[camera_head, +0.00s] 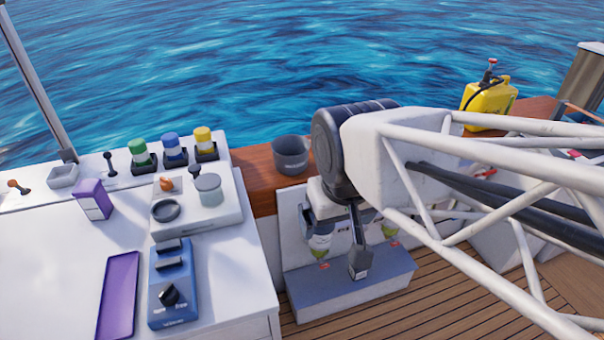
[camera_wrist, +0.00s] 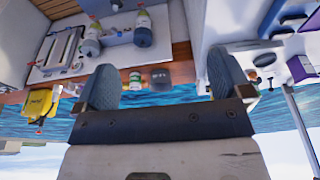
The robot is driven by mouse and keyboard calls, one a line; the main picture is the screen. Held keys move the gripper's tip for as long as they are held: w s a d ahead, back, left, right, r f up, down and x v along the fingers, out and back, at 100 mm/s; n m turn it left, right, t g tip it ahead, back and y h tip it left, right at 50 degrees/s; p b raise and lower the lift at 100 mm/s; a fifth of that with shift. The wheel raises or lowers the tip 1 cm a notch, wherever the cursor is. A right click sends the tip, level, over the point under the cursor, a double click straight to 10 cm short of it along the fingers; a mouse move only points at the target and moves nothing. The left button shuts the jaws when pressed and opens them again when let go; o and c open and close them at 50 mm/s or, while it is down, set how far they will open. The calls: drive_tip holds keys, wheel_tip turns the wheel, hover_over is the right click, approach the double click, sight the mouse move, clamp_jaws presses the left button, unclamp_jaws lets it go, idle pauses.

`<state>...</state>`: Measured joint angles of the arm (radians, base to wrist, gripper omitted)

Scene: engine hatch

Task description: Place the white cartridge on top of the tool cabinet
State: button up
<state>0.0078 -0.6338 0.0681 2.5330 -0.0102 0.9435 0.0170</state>
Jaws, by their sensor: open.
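In the head view the left cartridge (camera_head: 320,243) and the right cartridge (camera_head: 389,229) are partly hidden by my arm's end. My gripper (camera_wrist: 162,86) is open, with nothing between its fingers, apart from the cartridges; its fingers are partly hidden in the head view. A white-topped cabinet (camera_head: 50,255), seemingly the tool cabinet, stands at left; its edge (camera_wrist: 197,30) shows in the wrist view.
The cabinet top holds a purple box (camera_head: 93,199), a purple tray (camera_head: 118,296), a blue device (camera_head: 172,285) and a white device (camera_head: 215,218). Several capped bottles stand behind. A dark bucket (camera_head: 291,155) stands on the wooden ledge. The cabinet's left front is bare.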

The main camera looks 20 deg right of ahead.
drive_tip(key=shift+o, duration=0.2)
drive_tip(key=w+d+f+m+t+h, duration=0.1)
drive_tip(key=w+d+f+t, duration=0.15)
drive_tip(key=w+d, duration=0.7)
drive_tip(key=w+d+f+t+h, duration=0.1)
drive_tip(key=w+d+t, duration=0.2)
drive_tip(key=w, duration=1.3)
drive_tip(key=w+d+f+m+t+h, duration=0.1)
drive_tip(key=w+d+f+t, duration=0.1)
drive_tip(key=w+d, duration=0.75)
drive_tip(key=w+d+f+m+t+h, duration=0.1)
drive_tip(key=w+d+f+t, duration=0.1)
drive_tip(key=w+d+f, duration=0.4)
drive_tip(key=w+d+f+t, duration=0.2)
drive_tip(key=w+d+f, duration=0.1)
drive_tip(key=w+d, duration=0.3)
drive_tip(key=w+d+f+t+h, duration=0.1)
drive_tip(key=w+d+f+t, duration=0.2)
drive_tip(key=d+f, duration=0.7)
drive_tip(key=shift+w+d+f, duration=0.2)
drive_tip(key=shift+w, duration=0.25)
drive_tip(key=shift+w, duration=0.15)
drive_tip(key=shift+x, duration=1.15)
